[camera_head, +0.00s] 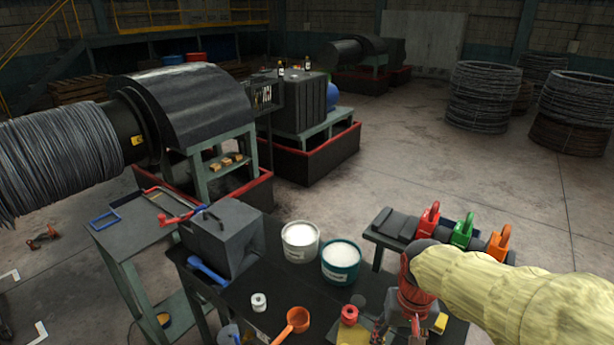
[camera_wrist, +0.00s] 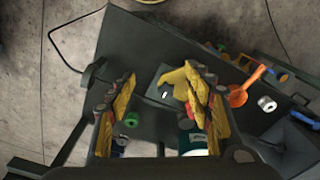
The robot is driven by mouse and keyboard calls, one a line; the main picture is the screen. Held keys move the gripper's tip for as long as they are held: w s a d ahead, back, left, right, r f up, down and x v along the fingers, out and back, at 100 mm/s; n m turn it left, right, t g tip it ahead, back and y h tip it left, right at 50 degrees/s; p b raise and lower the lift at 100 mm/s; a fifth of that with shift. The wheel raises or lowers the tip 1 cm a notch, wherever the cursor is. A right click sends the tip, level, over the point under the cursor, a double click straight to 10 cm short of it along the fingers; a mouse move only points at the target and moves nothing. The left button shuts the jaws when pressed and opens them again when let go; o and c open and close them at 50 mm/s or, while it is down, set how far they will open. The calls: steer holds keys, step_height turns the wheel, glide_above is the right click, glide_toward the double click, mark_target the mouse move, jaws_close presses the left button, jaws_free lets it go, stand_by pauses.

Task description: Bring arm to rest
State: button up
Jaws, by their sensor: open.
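My arm, in a pale yellow sleeve, reaches in from the right in the head view, over the right end of the dark table (camera_head: 270,305). My gripper (camera_wrist: 157,108) shows in the wrist view with its two yellow-padded fingers spread apart. Nothing is held between them. The table top and small items lie below and beyond the fingers, including a yellow item (camera_wrist: 178,80) and a green round item (camera_wrist: 131,119). In the head view the arm partly hides the gripper and the table's right end.
Red, green and orange padlock-like pieces (camera_head: 463,232) sit behind my arm. The wire-wound drum (camera_head: 60,160) is left. Open floor lies behind.

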steer(key=s+r+n+t+b, duration=0.1)
steer(key=s+t+b, duration=0.4)
steer(key=s+b, duration=0.5)
steer(key=shift+s+a+r+n, duration=0.15)
steer(key=shift+s+a+n, duration=0.2)
steer(key=shift+s, duration=0.3)
